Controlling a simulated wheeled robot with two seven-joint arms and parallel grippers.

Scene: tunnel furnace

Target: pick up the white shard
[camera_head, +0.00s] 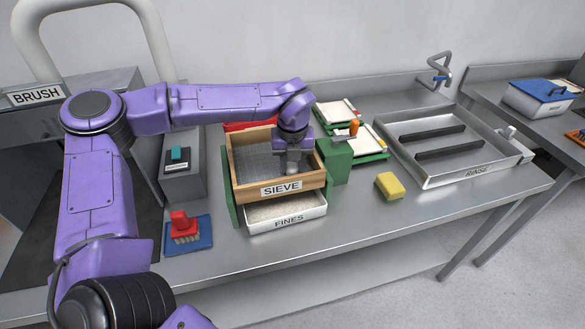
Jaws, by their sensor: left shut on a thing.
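My left gripper (292,165) points down into the wooden sieve (282,189), near its right side. It is shut on a small pale piece, which looks like the white shard (291,170); the fingers hide much of it. I cannot tell whether the shard touches the mesh. The grey mesh (255,162) shows bare to the left of the gripper. My right gripper is not in view.
A fines tray (288,223) sits below the sieve. A red brush (183,226) lies on a blue mat to the left. A yellow sponge (389,186) and a rinse basin (477,172) are to the right. Green-edged trays (368,148) stand behind. The bench front is clear.

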